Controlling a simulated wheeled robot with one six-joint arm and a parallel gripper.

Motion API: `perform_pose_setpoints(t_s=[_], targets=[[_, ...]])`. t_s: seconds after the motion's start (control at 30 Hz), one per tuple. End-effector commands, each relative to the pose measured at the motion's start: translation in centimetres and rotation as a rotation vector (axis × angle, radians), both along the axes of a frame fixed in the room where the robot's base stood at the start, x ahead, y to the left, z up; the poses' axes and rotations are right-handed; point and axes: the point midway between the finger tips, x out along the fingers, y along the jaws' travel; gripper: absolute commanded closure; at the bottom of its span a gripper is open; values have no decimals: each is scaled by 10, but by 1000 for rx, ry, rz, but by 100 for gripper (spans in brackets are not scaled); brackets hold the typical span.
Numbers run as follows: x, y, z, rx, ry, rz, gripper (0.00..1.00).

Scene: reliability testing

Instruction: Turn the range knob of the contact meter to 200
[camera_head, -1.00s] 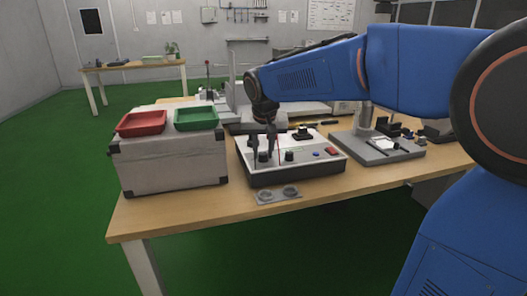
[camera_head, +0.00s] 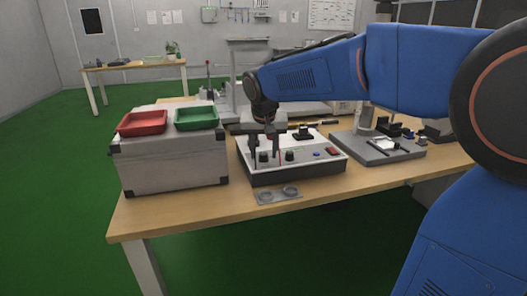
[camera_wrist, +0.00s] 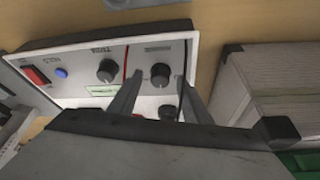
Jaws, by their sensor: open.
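The contact meter (camera_head: 300,172) is a box with a pale sloped panel on the wooden table. Its panel has two black knobs, a blue button (camera_wrist: 62,72) and a red switch (camera_wrist: 36,76). My gripper (camera_head: 266,160) is open over the left part of the panel. In the wrist view its fingers (camera_wrist: 163,72) stand on either side of one black knob (camera_wrist: 160,73), apart from it in the picture. The other black knob (camera_wrist: 107,71) lies to the left, outside the fingers. The panel labels are too small to read, and the knob's pointer setting cannot be told.
A grey case (camera_head: 175,165) with red (camera_head: 142,123) and green (camera_head: 196,118) trays stands left of the meter. A flat plate with two rings (camera_head: 279,195) lies in front. A grey stand base (camera_head: 376,152) is to the right. Red and black leads cross near the fingers.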

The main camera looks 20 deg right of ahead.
Motion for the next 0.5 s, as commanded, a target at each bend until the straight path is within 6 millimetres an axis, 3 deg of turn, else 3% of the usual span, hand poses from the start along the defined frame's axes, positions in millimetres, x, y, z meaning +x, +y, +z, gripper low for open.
perform_pose_setpoints(t_s=[0.17,0.5], targets=[[-5,1,14,0,-2,0,56],[-29,8,73,1,-3,2,56]])
